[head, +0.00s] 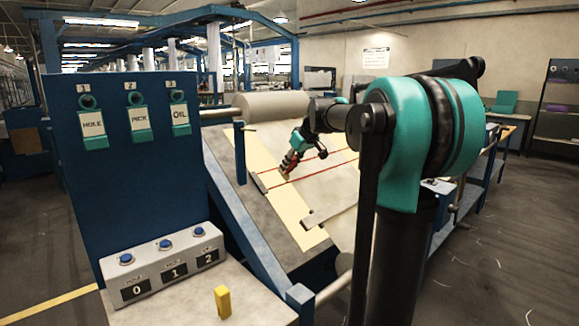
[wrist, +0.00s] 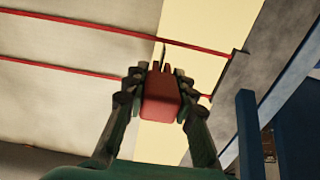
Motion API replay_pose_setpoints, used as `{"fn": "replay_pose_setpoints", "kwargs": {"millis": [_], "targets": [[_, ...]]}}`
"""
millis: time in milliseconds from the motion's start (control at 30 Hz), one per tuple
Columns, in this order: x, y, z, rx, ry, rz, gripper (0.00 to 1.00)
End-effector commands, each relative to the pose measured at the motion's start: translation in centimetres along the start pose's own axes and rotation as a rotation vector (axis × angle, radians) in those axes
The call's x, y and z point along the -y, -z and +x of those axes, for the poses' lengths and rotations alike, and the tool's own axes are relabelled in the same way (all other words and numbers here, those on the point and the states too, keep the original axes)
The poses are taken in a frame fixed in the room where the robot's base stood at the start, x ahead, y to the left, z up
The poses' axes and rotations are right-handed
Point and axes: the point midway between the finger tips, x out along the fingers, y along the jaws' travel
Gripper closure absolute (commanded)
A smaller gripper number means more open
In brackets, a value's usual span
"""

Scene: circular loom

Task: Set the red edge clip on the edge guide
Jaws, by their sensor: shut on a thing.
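The red edge clip (wrist: 161,98) is between the fingers of my gripper (wrist: 161,76) in the wrist view, with thin dark prongs at its far end. In the head view my gripper (head: 287,168) is over the left part of the pale fabric, and the clip is a small red patch at its tip. A short dark bar (head: 258,183), which looks like the edge guide, lies at the fabric's left edge, left of the gripper. In the wrist view a dark plate (wrist: 236,66) is right of the clip, apart from it. Any contact between clip and fabric cannot be told.
Two red lines cross the fabric (head: 318,185). A blue post (wrist: 250,130) and a grey beam stand to the right in the wrist view. A blue panel (head: 140,175) with tags, a counter box (head: 165,265) and a yellow block (head: 222,302) are at left in the head view.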

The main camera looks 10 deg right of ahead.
Motion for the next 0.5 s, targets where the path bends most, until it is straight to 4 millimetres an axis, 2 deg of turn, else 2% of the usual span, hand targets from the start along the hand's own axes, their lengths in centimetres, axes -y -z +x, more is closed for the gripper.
{"fn": "replay_pose_setpoints", "kwargs": {"millis": [500], "targets": [[0.0, 0.0, 1.4, 0.0, 0.0, -0.001, 1.0]]}}
